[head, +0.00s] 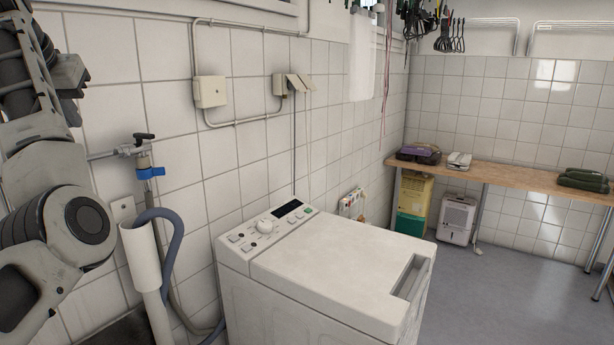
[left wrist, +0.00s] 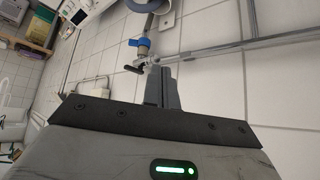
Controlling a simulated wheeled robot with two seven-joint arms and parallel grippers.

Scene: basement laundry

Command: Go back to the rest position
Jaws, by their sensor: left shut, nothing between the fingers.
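My left arm comes in at the left edge of the head view, folded upward in front of the tiled wall. My left gripper (head: 70,76) is high at the left, beside the wall pipes. In the left wrist view its fingers (left wrist: 162,86) are shut together with nothing between them. Beyond the fingertips in that view is a water tap with a blue handle (left wrist: 143,46); I cannot tell the exact gap. The same tap shows in the head view (head: 148,172), right of and below the gripper. My right gripper is in neither view.
A white top-loading washing machine (head: 335,268) stands in front, its lid closed. A grey hose and white standpipe (head: 141,256) are at its left. A wooden bench (head: 500,176) runs along the back wall, with a dehumidifier (head: 457,219) under it. Grey floor (head: 500,295) is clear at right.

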